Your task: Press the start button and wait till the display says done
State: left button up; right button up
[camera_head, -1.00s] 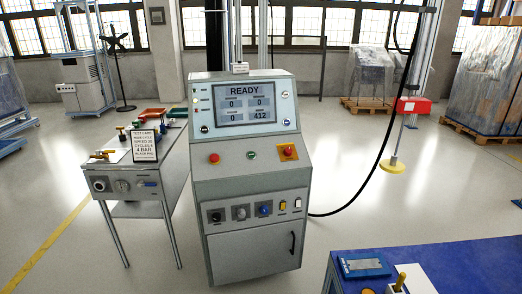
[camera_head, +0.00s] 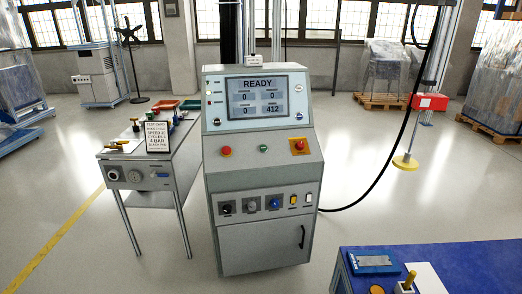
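A grey control console (camera_head: 262,240) stands in the middle of the head view. Its display (camera_head: 258,96) reads READY, with number fields showing 0, 0, 0 and 412. On the sloped panel below sit a red button (camera_head: 226,151) at left, a small green button (camera_head: 264,148) in the middle and a red button on a yellow plate (camera_head: 299,146) at right. A lower row holds several knobs and switches (camera_head: 276,203). Neither of my grippers shows in the view.
A grey side table (camera_head: 150,177) with a printed card (camera_head: 158,137) and small parts stands left of the console. A blue bench (camera_head: 440,262) fills the lower right. A black cable runs over the floor at right. Open floor lies in front of the console.

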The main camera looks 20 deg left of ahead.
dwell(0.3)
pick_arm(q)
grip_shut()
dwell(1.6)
